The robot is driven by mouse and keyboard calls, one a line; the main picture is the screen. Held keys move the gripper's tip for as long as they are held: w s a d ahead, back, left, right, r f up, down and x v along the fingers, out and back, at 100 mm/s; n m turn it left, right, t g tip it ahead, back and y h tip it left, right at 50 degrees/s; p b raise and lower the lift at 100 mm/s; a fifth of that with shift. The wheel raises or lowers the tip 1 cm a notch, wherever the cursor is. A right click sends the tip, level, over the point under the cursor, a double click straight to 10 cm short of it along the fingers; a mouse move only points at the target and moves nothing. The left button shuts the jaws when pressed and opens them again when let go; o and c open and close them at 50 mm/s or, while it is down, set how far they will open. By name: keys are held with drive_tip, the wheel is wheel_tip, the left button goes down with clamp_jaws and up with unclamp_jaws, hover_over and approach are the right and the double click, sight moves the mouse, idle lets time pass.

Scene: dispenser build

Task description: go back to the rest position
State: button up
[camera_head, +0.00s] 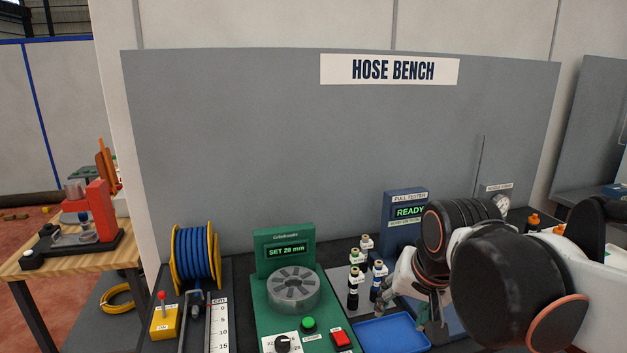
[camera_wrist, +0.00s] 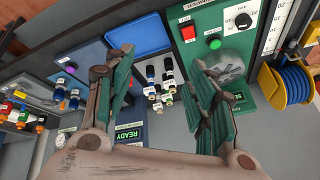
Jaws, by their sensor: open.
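My gripper (camera_head: 432,302) is at the right of the hose bench in the head view, above the bench top near the blue tray. In the wrist view my gripper (camera_wrist: 160,68) has its two green-padded fingers spread apart. Between and beyond them stand several small black and blue fittings with white labels (camera_wrist: 158,86), and nothing is seen held. In the head view these fittings (camera_head: 354,287) stand on a pale plate left of my gripper. My arm covers the bench's right part.
The green crimper (camera_head: 290,262) reads "SET 28 mm". The pull tester (camera_head: 404,207) reads "READY" behind my gripper. A blue tray (camera_head: 388,338) looks empty. A blue hose reel (camera_head: 193,255) stands at left. The grey back panel (camera_head: 260,130) rises behind.

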drive_tip(key=s+d+f+n+t, duration=0.2)
drive_tip(key=s+d+f+n, duration=0.2)
drive_tip(key=s, duration=0.6)
drive_tip(key=shift+d+f, duration=0.15)
drive_tip(key=shift+f, duration=0.35)
